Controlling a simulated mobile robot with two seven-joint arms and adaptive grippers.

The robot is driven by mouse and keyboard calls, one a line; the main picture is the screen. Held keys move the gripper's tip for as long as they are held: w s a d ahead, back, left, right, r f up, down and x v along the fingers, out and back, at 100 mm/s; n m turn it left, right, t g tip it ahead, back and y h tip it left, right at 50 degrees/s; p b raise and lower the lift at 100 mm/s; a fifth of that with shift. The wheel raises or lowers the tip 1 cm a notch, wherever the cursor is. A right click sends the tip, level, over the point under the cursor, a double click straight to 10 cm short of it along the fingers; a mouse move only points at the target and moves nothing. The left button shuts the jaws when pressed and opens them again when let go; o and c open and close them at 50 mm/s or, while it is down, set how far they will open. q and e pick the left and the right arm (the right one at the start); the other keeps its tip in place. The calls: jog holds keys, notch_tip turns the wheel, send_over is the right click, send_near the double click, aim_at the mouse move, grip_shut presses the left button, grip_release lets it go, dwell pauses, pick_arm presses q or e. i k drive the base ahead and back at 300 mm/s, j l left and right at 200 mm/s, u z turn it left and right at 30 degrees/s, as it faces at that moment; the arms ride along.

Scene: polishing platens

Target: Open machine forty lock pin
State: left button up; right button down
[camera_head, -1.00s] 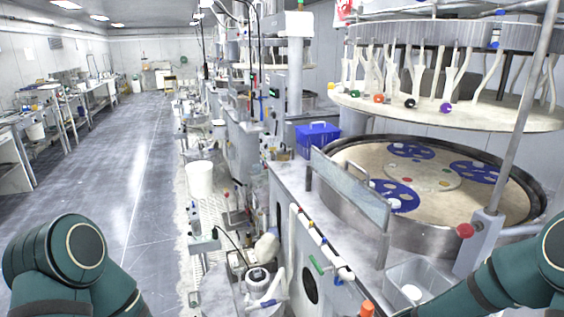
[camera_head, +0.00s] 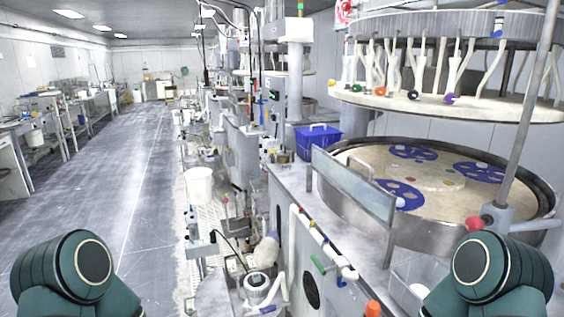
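The polishing machine on the right has a round steel tub (camera_head: 470,215) with a tan platen (camera_head: 365,170) and blue perforated discs (camera_head: 398,192) on it. A raised upper plate (camera_head: 530,109) hangs above it. A red round knob (camera_head: 474,223) sits on a grey bracket (camera_head: 492,213) at the foot of a slanted pole, at the tub's near rim. I cannot tell whether this is the lock pin, and no machine number is readable. Both my grippers are out of view. Only my dark green arm links show at the bottom left and bottom right; the right one is just below the red knob.
A clear splash panel (camera_head: 352,187) stands at the tub's left side. A blue box (camera_head: 318,142) is behind it. A clear bin (camera_head: 407,278) sits in front of the tub. A white bucket (camera_head: 199,184) stands left of the machines. The floor aisle (camera_head: 130,190) at left is open.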

aim_at(474, 223)
jog(key=z, duration=1.25)
jog(key=j+z, duration=0.45)
jog(key=j, duration=0.2)
jog(key=j+z, duration=0.4)
jog(key=j, duration=0.25)
